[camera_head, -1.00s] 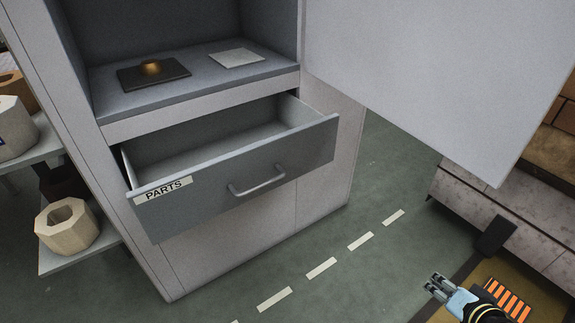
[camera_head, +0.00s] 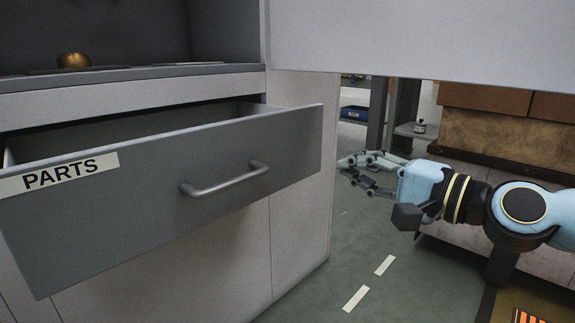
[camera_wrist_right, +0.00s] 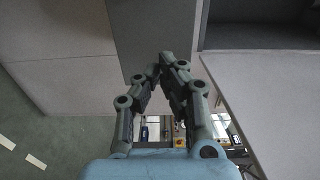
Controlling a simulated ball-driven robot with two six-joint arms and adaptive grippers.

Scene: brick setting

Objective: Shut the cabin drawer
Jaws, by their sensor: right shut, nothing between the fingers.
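The cabin drawer (camera_head: 240,155) is pulled out, with a grey front, a PARTS label (camera_head: 60,174) and a bar handle (camera_head: 226,180). Its inside is mostly hidden behind the front. My right gripper (camera_head: 343,169) is shut and empty, just right of the drawer front's right end in the head view. I cannot tell whether it touches the drawer. In the right wrist view the fingertips (camera_wrist_right: 160,62) meet in front of a dark grey panel that looks like the drawer front (camera_wrist_right: 150,30). My left gripper is not in view.
The cabin body (camera_head: 300,200) stands behind the drawer, with an open compartment above holding a brass item (camera_head: 74,60). A large pale door panel (camera_head: 430,35) hangs across the upper right. Boxes (camera_head: 500,130) stand at the right. Green floor (camera_head: 365,240) lies clear below.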

